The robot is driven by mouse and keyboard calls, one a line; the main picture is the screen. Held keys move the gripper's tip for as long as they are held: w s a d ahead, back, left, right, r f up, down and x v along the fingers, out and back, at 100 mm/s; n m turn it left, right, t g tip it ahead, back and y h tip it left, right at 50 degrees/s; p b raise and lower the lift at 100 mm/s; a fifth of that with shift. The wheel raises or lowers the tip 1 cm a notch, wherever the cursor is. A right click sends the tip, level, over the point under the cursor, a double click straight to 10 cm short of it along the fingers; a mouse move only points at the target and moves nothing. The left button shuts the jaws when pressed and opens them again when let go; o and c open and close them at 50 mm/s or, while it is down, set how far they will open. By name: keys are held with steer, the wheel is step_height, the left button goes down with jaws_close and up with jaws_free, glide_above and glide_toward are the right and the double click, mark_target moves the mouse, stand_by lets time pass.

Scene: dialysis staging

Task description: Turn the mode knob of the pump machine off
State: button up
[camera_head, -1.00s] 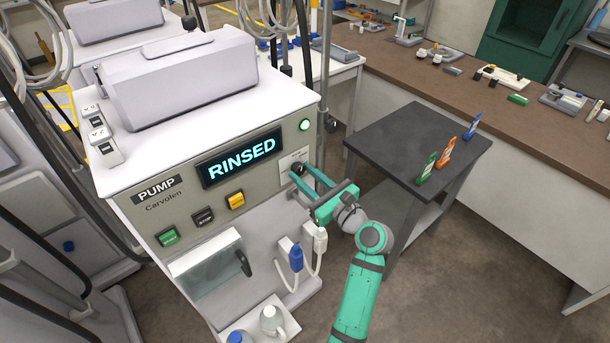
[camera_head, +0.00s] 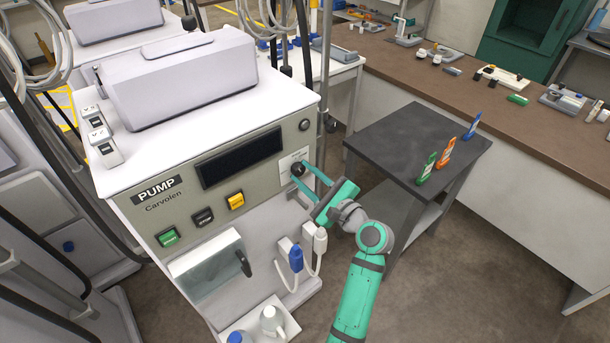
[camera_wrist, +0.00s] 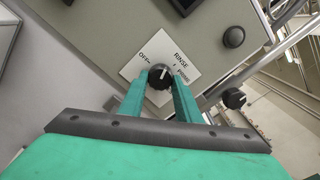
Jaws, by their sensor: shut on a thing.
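The pump machine (camera_head: 190,215) stands at the left in the head view, with its display (camera_head: 241,158) dark. Its mode knob (camera_wrist: 160,78) is black and round, on a white label plate (camera_wrist: 142,64) marked OFF, RINSE and a third word too small to read. The knob also shows at the panel's right end in the head view (camera_head: 297,169). My gripper (camera_wrist: 161,86) is shut on the knob, one green finger on each side. A white mark shows on the knob face; I cannot tell exactly which label it meets.
A round dark lamp (camera_head: 304,125) sits above the knob. Two hose connectors, blue (camera_head: 296,258) and white (camera_head: 320,240), hang below my gripper. A dark side table (camera_head: 405,140) with several upright coloured packets stands to the right. Floor is clear in front of it.

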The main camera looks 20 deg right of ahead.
steer(key=n, duration=0.3)
steer(key=shift+n, duration=0.4)
steer(key=n, duration=0.3)
steer(key=shift+d+n, duration=0.1)
steer(key=shift+n, duration=0.2)
steer(key=n, duration=0.3)
steer(key=shift+r, duration=0.1)
steer(key=shift+n, duration=1.4)
steer(key=o, duration=1.1)
steer(key=shift+c, duration=0.2)
